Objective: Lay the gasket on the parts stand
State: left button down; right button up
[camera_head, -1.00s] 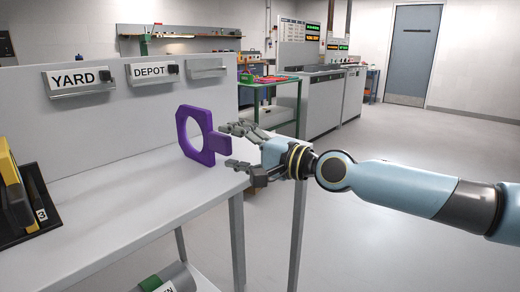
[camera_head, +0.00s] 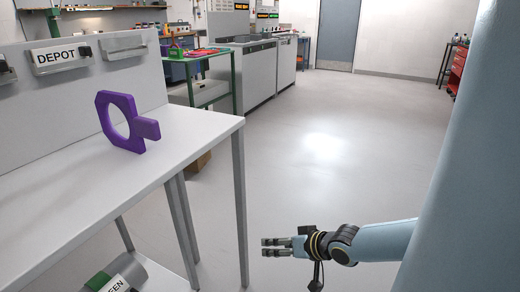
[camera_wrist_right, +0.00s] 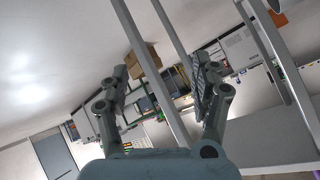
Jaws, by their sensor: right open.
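The purple gasket (camera_head: 147,128), an angular ring with a square tab on its right side, stands upright on the light grey tabletop (camera_head: 95,185). My right gripper (camera_head: 268,247) is open and empty. It is off the table's right side, below the tabletop's level in the picture and clear of the gasket. The right wrist view shows its two spread fingers (camera_wrist_right: 162,85) with nothing held between them. I cannot tell which surface is the parts stand. My left gripper is not in view.
A back panel holds a DEPOT label (camera_head: 60,56). Table legs (camera_head: 240,205) stand between the tabletop and my right gripper. A green-framed bench (camera_head: 203,92) and grey cabinets (camera_head: 247,75) are behind. The floor (camera_head: 330,150) to the right is open.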

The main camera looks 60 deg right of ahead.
jog(key=s+a+f+n+g, duration=0.2)
jog(key=s+a+f, duration=0.1)
jog(key=s+f, duration=0.4)
jog(key=s+a+f+n+g, duration=0.1)
jog(key=s+a+f+g, duration=0.2)
jog(key=s+f, duration=0.35)
jog(key=s+a+f+n+g, duration=0.2)
jog(key=s+a+f, duration=0.2)
jog(key=s+a, duration=0.2)
jog(key=s+a+f+n+g+y, duration=0.1)
jog(key=s+a+f+n+g, duration=0.1)
jog(key=s+a, duration=0.4)
jog(key=s+f+n, duration=0.1)
jog(key=s+f, duration=0.1)
jog(key=s, duration=0.2)
jog(key=shift+a+n+g, duration=0.15)
jog(key=shift+n+g, duration=0.15)
